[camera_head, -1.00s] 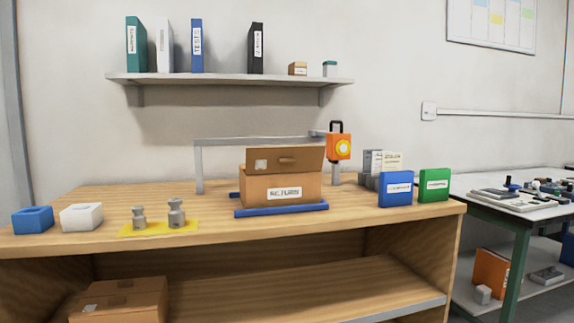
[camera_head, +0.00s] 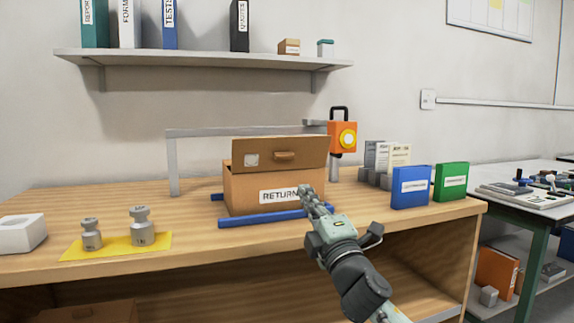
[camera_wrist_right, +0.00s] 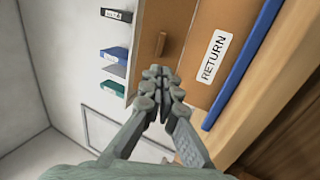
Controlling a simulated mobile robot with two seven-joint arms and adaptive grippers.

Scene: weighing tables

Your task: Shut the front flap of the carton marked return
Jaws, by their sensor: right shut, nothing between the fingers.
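The carton marked RETURN (camera_head: 243,192) stands on the wooden table, with its white label facing me. Its front flap (camera_head: 310,151) stands up above the front wall, leaning a little, with a brown handle (camera_head: 284,155) and a pale square on it. My right gripper (camera_head: 305,190) is shut and empty, in front of the carton's right part, and covers the end of the label. In the right wrist view the gripper (camera_wrist_right: 158,78) shows below the flap's handle (camera_wrist_right: 161,44), and the label (camera_wrist_right: 214,56) is to its right. I cannot tell whether it touches the carton. My left gripper is not in view.
A blue bar (camera_head: 262,217) lies along the carton's front. A grey frame (camera_head: 172,165) and an orange device (camera_head: 343,137) stand behind. Blue (camera_head: 410,188) and green (camera_head: 451,182) boxes are to the right. Two weights on a yellow mat (camera_head: 112,249) are at the left.

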